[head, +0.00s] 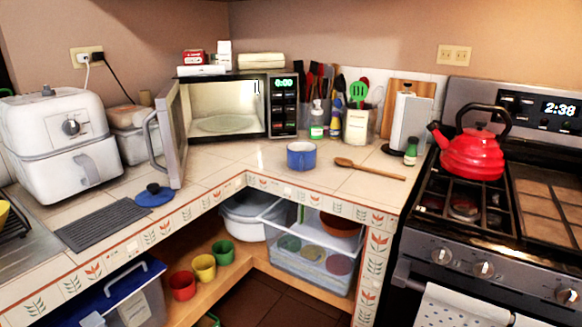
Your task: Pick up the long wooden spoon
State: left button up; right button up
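The long wooden spoon (370,169) lies flat on the tiled counter in the head view, right of centre. Its bowl end points left, toward the blue mug, and its handle runs right toward the stove. Nothing covers it. Neither of my grippers shows in the head view.
A blue mug (301,155) stands left of the spoon. A utensil holder (354,127), bottles and a paper towel roll (409,122) stand behind it. The stove with a red kettle (472,153) is at right. The microwave (228,107) door is open. Counter tiles around the spoon are clear.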

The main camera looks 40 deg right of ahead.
aim_at(344, 162)
jog(key=u, duration=1.75)
jog(key=k, duration=1.35)
jog(key=z, duration=1.85)
